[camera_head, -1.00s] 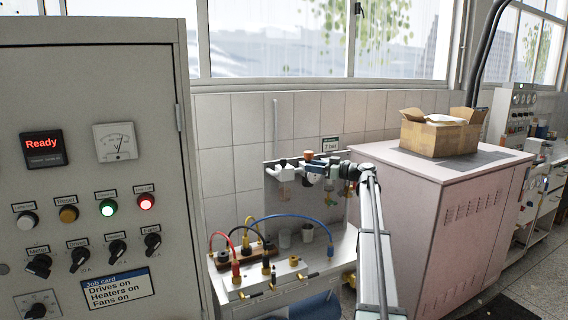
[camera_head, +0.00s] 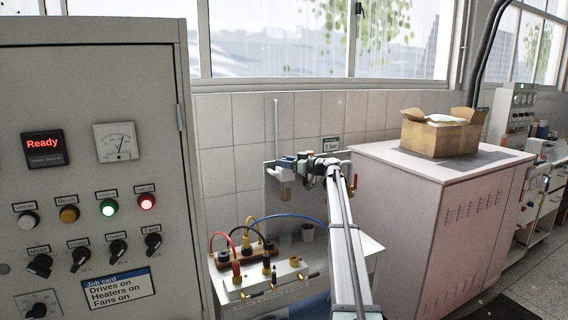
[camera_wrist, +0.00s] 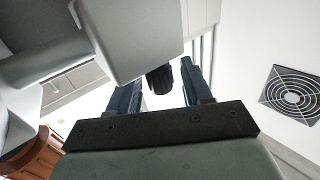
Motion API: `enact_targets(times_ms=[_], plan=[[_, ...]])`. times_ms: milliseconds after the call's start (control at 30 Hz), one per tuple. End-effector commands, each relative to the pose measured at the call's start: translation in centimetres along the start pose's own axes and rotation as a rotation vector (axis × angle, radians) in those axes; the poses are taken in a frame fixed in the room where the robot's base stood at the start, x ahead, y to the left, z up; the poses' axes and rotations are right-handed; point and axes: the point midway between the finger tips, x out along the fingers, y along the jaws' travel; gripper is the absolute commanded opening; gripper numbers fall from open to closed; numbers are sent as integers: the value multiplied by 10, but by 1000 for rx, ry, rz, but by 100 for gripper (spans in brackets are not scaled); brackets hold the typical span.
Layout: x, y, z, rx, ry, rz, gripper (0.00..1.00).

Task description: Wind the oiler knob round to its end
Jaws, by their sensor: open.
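In the wrist view a black ribbed knob (camera_wrist: 160,79) shows below a pale grey block (camera_wrist: 133,38); I take it for the oiler knob. My gripper (camera_wrist: 161,88) is open, its two blue fingers on either side of the knob, with light gaps between. Contact cannot be made out. In the head view my gripper (camera_head: 307,161) is at the air unit on the wall panel, and my arm hides most of that unit, the knob included. A hanging bowl (camera_head: 285,190) of the unit shows left of my gripper.
A grey control cabinet (camera_head: 100,250) stands left. A pink cabinet (camera_head: 425,220) with an open carton (camera_head: 432,138) stands close on the right.

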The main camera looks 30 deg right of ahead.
Motion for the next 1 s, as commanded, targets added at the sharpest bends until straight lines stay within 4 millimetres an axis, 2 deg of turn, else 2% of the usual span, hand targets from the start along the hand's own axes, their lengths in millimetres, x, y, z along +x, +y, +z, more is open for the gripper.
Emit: enact_targets(times_ms=[400,900,1000], plan=[[5,0,0,0,0,0,48],[5,0,0,0,0,0,1],[5,1,0,0,0,-10,1]])
